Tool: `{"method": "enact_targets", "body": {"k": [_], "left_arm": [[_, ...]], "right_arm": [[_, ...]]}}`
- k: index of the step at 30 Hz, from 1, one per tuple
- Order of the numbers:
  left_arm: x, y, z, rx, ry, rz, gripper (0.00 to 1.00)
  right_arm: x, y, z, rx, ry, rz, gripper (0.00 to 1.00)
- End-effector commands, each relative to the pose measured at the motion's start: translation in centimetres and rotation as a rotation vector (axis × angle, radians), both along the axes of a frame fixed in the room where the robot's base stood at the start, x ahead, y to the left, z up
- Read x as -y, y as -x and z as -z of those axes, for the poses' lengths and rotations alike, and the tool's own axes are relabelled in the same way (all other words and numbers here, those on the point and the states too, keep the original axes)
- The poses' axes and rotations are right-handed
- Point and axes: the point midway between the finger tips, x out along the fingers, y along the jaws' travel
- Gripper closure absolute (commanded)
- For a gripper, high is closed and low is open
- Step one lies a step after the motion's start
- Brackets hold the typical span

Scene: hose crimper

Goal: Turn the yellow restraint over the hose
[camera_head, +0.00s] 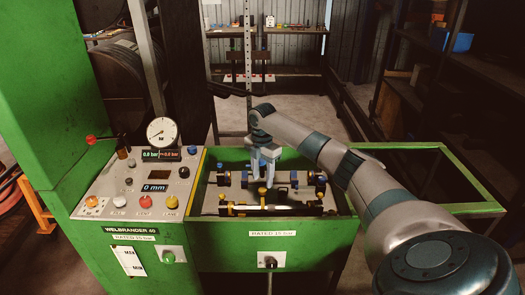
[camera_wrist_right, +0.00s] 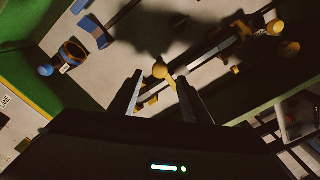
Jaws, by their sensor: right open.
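My right gripper (camera_head: 262,184) points down over the middle of the green tray, above the front fixture bar (camera_head: 285,208). In the wrist view its two fingers (camera_wrist_right: 160,77) are open. A yellow restraint with a round knob (camera_wrist_right: 160,71) shows between the fingertips, apart from or only lightly near them; contact cannot be told. In the head view a small yellow part (camera_head: 262,194) shows just below the fingertips. The hose is hard to tell from the dark bar and fittings. My left gripper is not in view.
The green tray (camera_head: 270,252) has raised walls and holds several blue and yellow fittings. A control panel (camera_head: 140,187) with a pressure gauge (camera_head: 162,133) and buttons stands to the left. An empty green frame (camera_head: 460,208) lies at the right. Another yellow knob (camera_wrist_right: 275,27) shows in the wrist view.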

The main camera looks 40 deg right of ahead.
Motion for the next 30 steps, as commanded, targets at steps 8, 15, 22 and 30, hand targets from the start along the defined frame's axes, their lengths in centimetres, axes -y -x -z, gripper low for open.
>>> {"method": "enact_targets", "body": {"k": [8,15,22,30], "left_arm": [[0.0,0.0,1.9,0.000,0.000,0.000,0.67],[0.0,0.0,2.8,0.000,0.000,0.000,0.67],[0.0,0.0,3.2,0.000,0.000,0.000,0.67],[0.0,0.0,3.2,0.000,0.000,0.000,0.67]], "right_arm": [[0.0,-0.1,-5.6,0.006,0.001,-0.001,0.57],[0.0,-0.1,-10.0,0.006,0.001,-0.001,0.57],[0.0,0.0,-12.1,0.003,0.000,-0.001,0.57],[0.0,0.0,-12.4,0.002,0.000,-0.001,0.57]]}}
